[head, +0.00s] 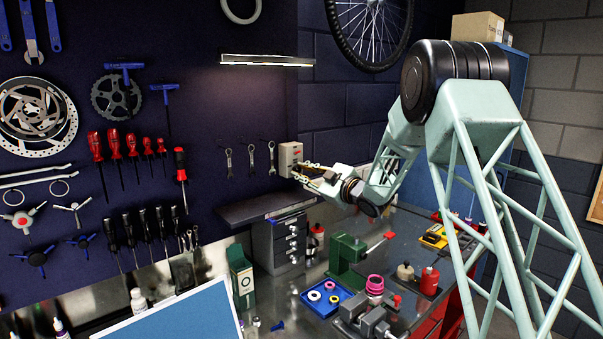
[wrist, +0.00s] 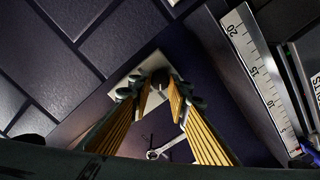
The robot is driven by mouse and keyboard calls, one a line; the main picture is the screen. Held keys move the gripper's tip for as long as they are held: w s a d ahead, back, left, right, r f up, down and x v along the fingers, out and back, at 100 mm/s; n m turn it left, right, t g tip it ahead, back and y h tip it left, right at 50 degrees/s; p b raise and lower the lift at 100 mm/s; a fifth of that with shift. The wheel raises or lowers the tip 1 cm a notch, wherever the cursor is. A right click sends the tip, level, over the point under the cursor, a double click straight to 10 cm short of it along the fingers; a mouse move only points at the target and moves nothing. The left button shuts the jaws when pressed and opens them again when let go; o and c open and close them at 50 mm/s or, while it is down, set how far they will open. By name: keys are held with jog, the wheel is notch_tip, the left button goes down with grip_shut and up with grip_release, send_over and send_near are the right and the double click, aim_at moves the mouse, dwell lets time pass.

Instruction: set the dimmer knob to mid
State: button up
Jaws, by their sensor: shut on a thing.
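The dimmer (head: 290,153) is a pale box on the dark wall panel in the head view. In the wrist view its pale plate (wrist: 125,74) shows behind the fingertips, with a small dark round knob (wrist: 160,76) between them. My gripper (head: 299,173) reaches the lower part of the dimmer from the right. In the wrist view the yellow-lined fingers of my gripper (wrist: 160,93) are closed on the knob from both sides. The fingers hide the knob's edges, and I cannot read its setting.
A dark shelf (head: 245,208) juts out below the dimmer. Wrenches (head: 250,160) hang to its left, and a lit lamp bar (head: 267,61) is above. In the wrist view a ruler (wrist: 262,85) lies to the right.

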jog(key=shift+m, duration=0.4)
jog(key=m+p, duration=0.1)
jog(key=m, duration=0.3)
jog(key=shift+r+p, duration=0.15)
jog(key=shift+p, duration=0.15)
jog(key=m+p, duration=0.2)
jog(key=m, duration=0.3)
jog(key=shift+w, duration=0.1)
jog(key=shift+m, duration=0.3)
jog(key=o, duration=0.9)
jog(key=shift+d, duration=0.15)
jog(key=shift+v, duration=5.9)
